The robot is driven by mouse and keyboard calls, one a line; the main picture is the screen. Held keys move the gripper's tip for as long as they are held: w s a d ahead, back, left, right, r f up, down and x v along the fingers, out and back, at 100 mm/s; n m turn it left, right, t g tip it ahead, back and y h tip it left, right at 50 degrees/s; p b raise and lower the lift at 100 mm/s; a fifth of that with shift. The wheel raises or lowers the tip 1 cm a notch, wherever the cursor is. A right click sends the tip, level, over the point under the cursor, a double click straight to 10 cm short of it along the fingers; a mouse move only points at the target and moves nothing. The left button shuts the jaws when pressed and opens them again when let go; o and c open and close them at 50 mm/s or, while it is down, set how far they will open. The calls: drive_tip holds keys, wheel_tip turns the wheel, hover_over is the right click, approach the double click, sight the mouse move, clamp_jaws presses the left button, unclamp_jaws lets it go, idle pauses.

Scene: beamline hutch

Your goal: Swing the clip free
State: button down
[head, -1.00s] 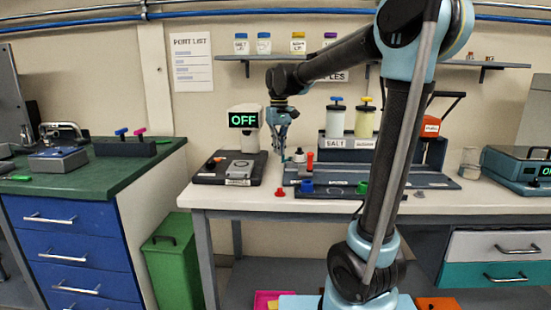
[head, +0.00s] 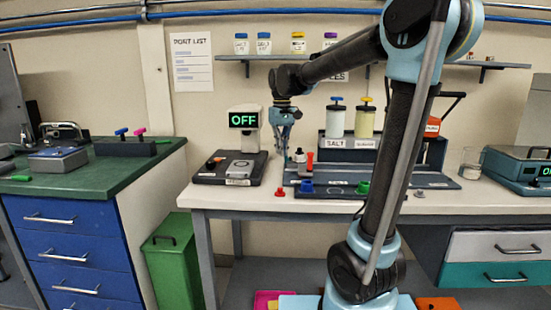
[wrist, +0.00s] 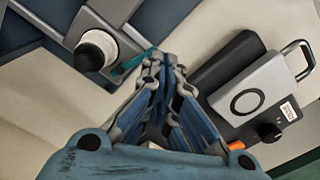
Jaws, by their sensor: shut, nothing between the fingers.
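My gripper (head: 283,150) points down over the white bench, between the device with the OFF display (head: 243,120) and the long blue-grey base plate (head: 430,178). In the wrist view its fingers (wrist: 163,60) are together with nothing between them. A thin teal strip (wrist: 132,62), which may be the clip, lies just left of the fingertips, beside a white knob with a dark top (wrist: 98,50) on a grey block. I cannot tell whether the fingers touch the strip. No clip can be made out clearly in the head view.
A dark box with a ringed grey plate and handle (wrist: 250,88) lies right of my fingers in the wrist view. White-labelled jars (head: 337,120) stand behind the base plate. A red button (head: 280,191) sits near the bench's front. Free bench top (head: 225,198) shows at the front left.

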drive_tip(key=shift+s+d, duration=0.35)
drive_tip(key=shift+d, duration=0.2)
wheel_tip(320, 180, up, 7)
drive_tip(key=a, duration=0.1)
idle(0.9)
drive_tip(key=shift+a, duration=0.1)
